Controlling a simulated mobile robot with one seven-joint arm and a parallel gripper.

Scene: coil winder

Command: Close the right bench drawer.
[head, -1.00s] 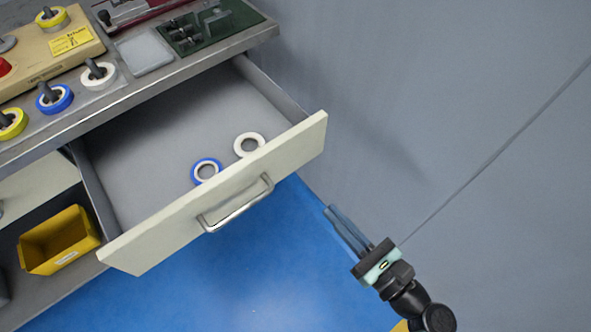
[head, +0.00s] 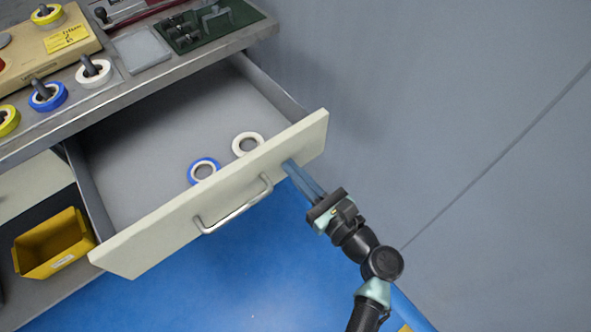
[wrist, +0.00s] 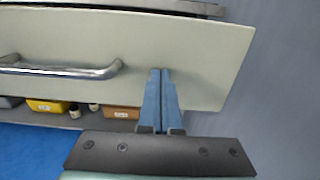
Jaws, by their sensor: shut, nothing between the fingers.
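The right bench drawer (head: 170,215) stands open under the bench top, with its cream front facing my arm. A metal bar handle (head: 235,207) is fixed to the front. It also shows in the wrist view (wrist: 60,69). Inside the drawer lie a blue-and-white tape roll (head: 204,171) and a white tape roll (head: 248,144). My gripper (head: 289,166) is shut and empty, its blue fingertips at the drawer front, right of the handle. In the wrist view the fingertips (wrist: 160,72) overlap the front panel. I cannot tell for sure whether they touch it.
The metal bench top (head: 105,97) holds tape rolls on pegs, a grey pad and a green fixture (head: 210,25). A yellow bin (head: 52,243) sits on the shelf below left. A grey wall (head: 450,110) stands close on the right. The blue floor before the drawer is clear.

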